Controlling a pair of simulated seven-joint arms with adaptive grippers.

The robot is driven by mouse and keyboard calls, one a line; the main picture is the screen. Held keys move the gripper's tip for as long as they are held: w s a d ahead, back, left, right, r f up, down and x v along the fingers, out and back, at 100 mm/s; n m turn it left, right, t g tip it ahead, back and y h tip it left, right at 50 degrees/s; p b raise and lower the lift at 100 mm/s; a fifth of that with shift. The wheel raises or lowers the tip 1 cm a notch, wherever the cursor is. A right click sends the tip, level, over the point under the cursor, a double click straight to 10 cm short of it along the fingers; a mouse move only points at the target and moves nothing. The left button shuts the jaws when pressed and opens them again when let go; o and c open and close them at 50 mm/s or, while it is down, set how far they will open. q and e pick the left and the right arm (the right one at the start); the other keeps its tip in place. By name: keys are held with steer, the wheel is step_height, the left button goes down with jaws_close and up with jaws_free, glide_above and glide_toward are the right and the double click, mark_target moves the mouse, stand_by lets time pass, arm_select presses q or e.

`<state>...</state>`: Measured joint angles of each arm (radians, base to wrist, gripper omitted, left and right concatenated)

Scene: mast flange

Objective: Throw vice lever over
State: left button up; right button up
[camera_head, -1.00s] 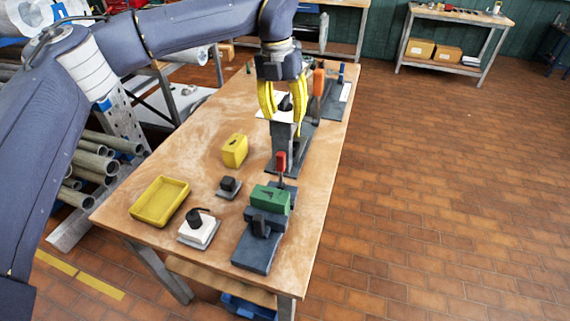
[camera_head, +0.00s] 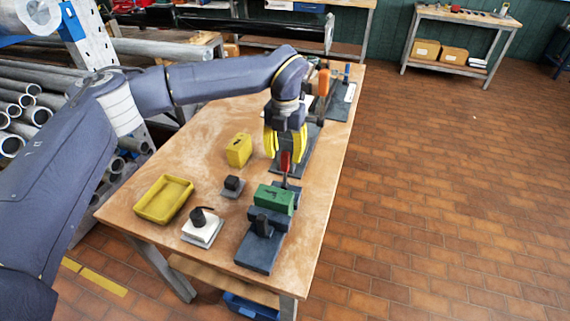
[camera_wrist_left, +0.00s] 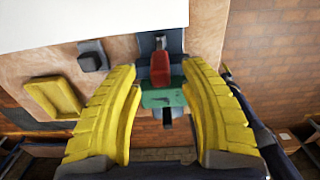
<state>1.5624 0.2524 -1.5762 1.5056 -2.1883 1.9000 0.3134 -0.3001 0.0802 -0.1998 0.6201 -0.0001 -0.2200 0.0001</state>
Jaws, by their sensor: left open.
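The vice (camera_head: 259,246) is a dark grey block on the bench's near right part, with a green piece (camera_head: 274,198) in its jaws. Its lever has a red grip (camera_head: 285,161) that stands upright behind the green piece. My left gripper (camera_head: 285,158) has yellow fingers, is open, and is right behind the red grip in the head view. I cannot tell whether a finger touches the grip. My right gripper is not in view.
On the wooden bench (camera_head: 215,150) are a yellow tray (camera_head: 163,199), a white block with a black knob (camera_head: 202,227), a small dark block (camera_head: 232,186) and a yellow box (camera_head: 239,150). An orange-handled tool (camera_head: 323,80) stands at the back. The bench's right edge is near the vice.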

mark_target(285, 164)
arm_select(q)
steer(key=shift+f, duration=2.4)
steer(key=shift+c, duration=0.5)
jaws_close()
